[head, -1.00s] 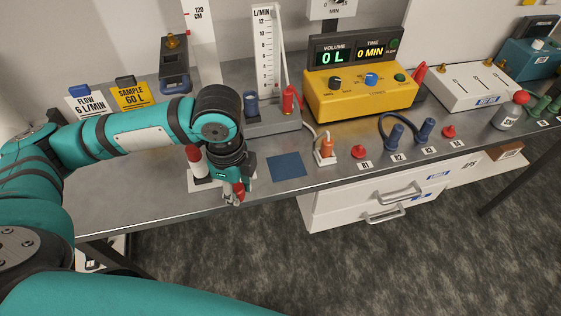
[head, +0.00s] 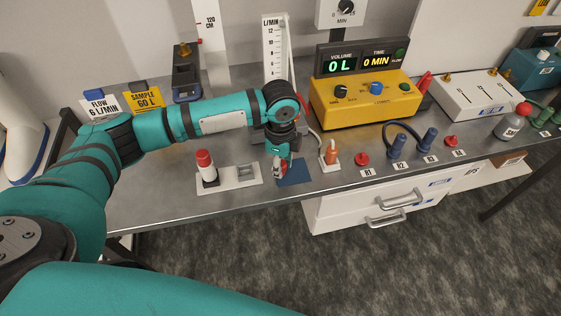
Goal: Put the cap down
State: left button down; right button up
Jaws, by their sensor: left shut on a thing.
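My left gripper (head: 280,172) is shut on a small red cap (head: 278,167), which shows only partly between its fingers. The gripper points down at the left part of a blue square mat (head: 298,173) on the grey bench (head: 140,205). I cannot tell whether the cap touches the mat. Other red caps stand on the bench: one by the label R1 (head: 362,159) and one by the R4 label (head: 451,141). My right gripper is out of view.
Left of the gripper a white holder (head: 248,181) carries an upright red, white and black cylinder (head: 206,168). Right of the mat stands an orange and white plug-like piece (head: 329,157). A yellow meter box (head: 365,110) stands behind. The bench front by the mat is clear.

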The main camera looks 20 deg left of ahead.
pick_arm(q)
jog(key=shift+f, duration=0.15)
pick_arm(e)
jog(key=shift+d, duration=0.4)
pick_arm(q)
jog(key=c, duration=1.1)
grip_release()
notch_tip(320, 180, up, 12)
jog(key=shift+s+r+b, duration=0.1)
jog(key=shift+r+b, duration=0.1)
jog(key=shift+b, duration=0.85)
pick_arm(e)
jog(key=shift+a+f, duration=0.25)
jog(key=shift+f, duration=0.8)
